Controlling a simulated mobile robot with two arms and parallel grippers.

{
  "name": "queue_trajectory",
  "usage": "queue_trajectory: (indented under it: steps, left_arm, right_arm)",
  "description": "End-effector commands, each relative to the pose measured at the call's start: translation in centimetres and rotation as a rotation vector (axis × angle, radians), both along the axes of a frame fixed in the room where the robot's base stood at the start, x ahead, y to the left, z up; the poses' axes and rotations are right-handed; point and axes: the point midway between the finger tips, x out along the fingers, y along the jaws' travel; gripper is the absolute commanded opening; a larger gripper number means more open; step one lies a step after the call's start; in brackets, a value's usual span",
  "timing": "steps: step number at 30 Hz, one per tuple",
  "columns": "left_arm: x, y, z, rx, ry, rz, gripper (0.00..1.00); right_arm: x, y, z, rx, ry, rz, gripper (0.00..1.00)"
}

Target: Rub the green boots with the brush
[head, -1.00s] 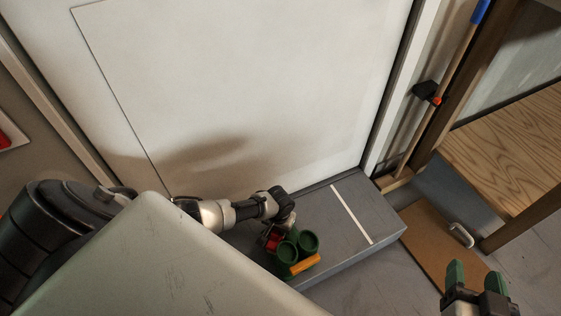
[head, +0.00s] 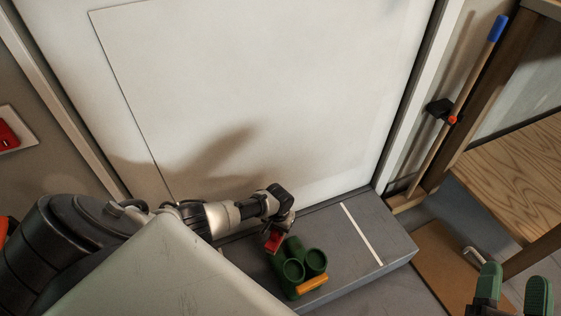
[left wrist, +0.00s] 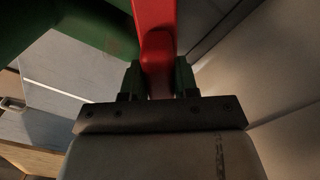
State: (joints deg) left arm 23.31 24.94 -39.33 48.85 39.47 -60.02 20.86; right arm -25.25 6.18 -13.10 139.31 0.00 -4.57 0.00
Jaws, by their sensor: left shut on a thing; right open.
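The green boots (head: 293,271) stand upright side by side on the grey step, their round openings facing up. An orange bar (head: 312,285) shows at their front; I cannot tell whether it belongs to them. My left gripper (head: 275,238) is just behind and left of the boots, shut on a red thing (head: 273,243), likely the brush's handle. The left wrist view shows this red handle (left wrist: 155,40) between the fingers, with a green boot (left wrist: 60,25) close at upper left. The bristles are not visible. My right gripper (head: 513,287) is open and empty at lower right.
The grey step (head: 355,260) with a white stripe runs along the white door (head: 270,90). A broom-like pole (head: 470,95) stands at the right beside a wooden frame and bench (head: 520,150). The step right of the boots is clear.

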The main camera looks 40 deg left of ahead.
Motion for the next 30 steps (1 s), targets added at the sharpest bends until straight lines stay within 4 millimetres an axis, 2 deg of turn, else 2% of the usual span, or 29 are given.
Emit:
queue_trajectory:
  steps: [4, 15, 20, 30]
  left_arm:
    - [0.0, 0.2, 0.1, 0.0, 0.0, 0.001, 0.04]
    - [-1.2, 0.8, -0.2, 0.0, 0.001, 0.0, 0.04]
    - [-1.6, 0.3, -0.2, -0.001, 0.005, -0.001, 0.04]
    - [-2.4, -1.0, -0.2, -0.004, 0.006, 0.0, 0.04]
  right_arm:
    - [0.0, 0.0, 0.1, 0.0, 0.002, 0.0, 0.57]
    - [0.4, -0.3, -1.9, -0.043, 0.159, -0.01, 0.57]
    - [0.4, -0.4, -2.8, -0.064, 0.238, -0.014, 0.57]
    - [-0.1, -1.1, -5.8, -0.123, 0.472, -0.029, 0.57]
